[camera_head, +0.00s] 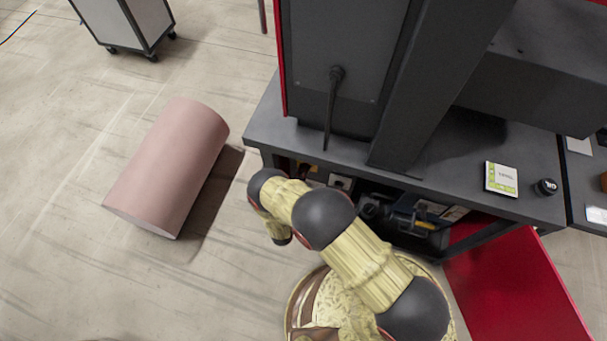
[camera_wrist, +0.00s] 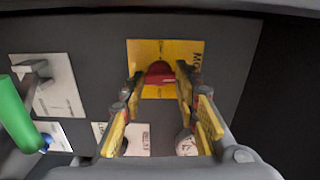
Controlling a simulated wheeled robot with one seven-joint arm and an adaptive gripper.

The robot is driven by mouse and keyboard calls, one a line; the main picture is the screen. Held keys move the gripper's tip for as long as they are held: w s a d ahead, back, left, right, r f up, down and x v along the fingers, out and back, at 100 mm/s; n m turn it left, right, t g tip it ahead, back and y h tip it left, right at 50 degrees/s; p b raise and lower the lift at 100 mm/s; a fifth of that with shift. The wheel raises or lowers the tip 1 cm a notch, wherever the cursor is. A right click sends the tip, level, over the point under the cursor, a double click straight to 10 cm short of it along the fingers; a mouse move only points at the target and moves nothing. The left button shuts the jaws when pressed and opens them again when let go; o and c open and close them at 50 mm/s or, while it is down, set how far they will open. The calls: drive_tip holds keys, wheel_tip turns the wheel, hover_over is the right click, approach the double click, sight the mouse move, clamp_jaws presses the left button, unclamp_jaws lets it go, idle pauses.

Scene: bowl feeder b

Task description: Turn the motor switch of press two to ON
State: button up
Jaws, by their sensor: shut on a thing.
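In the wrist view, a red switch knob (camera_wrist: 158,74) sits on a yellow plate (camera_wrist: 147,50) fixed to a dark panel. The plate carries black lettering that begins "MO"; the rest is cut off by my finger. My gripper (camera_wrist: 160,82) has one yellow-padded finger on each side of the knob and is shut on it. The knob's exact angle and any ON or OFF marks cannot be read. In the head view my arm reaches down to the dark machine bench, and the knob and gripper are hidden there.
Left on the panel are a pale plate with a metal lever (camera_wrist: 35,72) and a green handle (camera_wrist: 18,115). White labels sit below. In the head view, a pink cylinder (camera_head: 172,165) lies on open floor, and a wheeled cabinet (camera_head: 125,22) stands behind.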

drive_tip(key=shift+f+m, duration=0.1)
drive_tip(key=shift+m, duration=0.3)
drive_tip(key=o, duration=1.2)
drive_tip(key=shift+c, duration=0.2)
drive_tip(key=v, duration=1.2)
